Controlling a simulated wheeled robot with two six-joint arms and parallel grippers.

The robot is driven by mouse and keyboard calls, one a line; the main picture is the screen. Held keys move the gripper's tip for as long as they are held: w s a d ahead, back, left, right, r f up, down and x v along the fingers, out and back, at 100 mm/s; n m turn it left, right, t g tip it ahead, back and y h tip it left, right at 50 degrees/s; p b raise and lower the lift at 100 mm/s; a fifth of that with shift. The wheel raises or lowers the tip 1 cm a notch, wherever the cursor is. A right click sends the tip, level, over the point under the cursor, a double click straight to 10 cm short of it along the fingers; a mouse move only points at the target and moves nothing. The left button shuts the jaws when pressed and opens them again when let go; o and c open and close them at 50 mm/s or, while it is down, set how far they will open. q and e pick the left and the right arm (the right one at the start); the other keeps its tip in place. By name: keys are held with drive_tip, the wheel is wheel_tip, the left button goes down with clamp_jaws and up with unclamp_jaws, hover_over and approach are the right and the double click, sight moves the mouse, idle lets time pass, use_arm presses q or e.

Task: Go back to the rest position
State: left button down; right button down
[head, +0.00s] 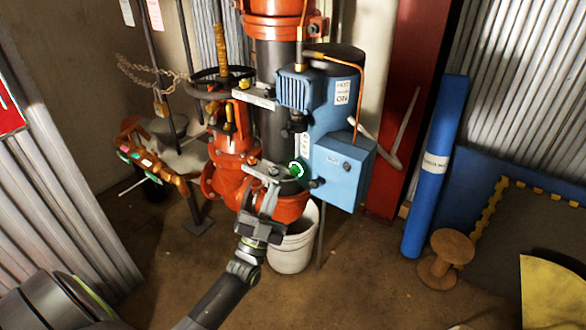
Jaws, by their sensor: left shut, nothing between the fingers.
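My left gripper (267,192) reaches up from the bottom of the head view and is shut and empty. Its fingers are in front of the lower red pipe fitting (285,208), just below a small green ring-shaped part (297,170). I cannot tell whether the fingertips touch the fitting. My right gripper is not in view.
A blue pump unit (340,165) adjoins the red valve and dark riser pipe. A white bucket (292,245) stands below. A chain (150,75) hangs at left. A blue roll (436,165) and wooden spool (447,255) stand at right. The floor around my forearm is clear.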

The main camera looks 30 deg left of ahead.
use_arm(q)
drive_tip(key=shift+s, duration=0.35)
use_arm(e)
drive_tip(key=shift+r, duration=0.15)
